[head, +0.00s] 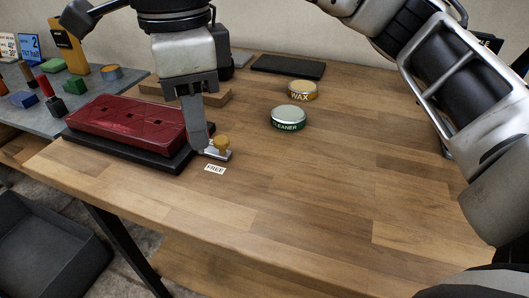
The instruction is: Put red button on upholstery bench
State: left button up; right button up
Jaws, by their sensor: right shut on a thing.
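A tufted red pad (125,120) with a few small dark spots lies on a black base at the left of the wooden bench (330,190). I see no separate red button clearly. My right gripper (205,150) points down just right of the pad. Its fingers are shut at a small metal piece with a brass knob (222,143), low over the bench beside a "FREE" label (215,168). The fingers hide part of that piece. My left gripper is not in view.
A green "CLEANER" tin (288,118) and a yellow "WAX" tin (302,90) stand behind, right of the gripper. A black mat (288,67) lies at the back. A grey side table (70,98) holds several coloured items. The front right of the bench is clear.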

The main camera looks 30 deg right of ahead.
jog(key=shift+w+d, duration=0.15)
jog(key=shift+d, duration=0.15)
jog(key=d+f, duration=0.2)
jog(key=d, duration=0.2)
jog(key=d+f, duration=0.3)
jog(key=d, duration=0.1)
jog(key=d+f, duration=0.3)
jog(key=d, duration=0.1)
jog(key=shift+w+f, duration=0.15)
jog(key=shift+w, duration=0.2)
jog(key=shift+d+f, duration=0.65)
jog(key=shift+f, duration=1.05)
jog(key=shift+w+f, duration=0.1)
jog(key=shift+f, duration=0.35)
jog(key=shift+f+b, duration=0.1)
jog(key=shift+b, duration=0.2)
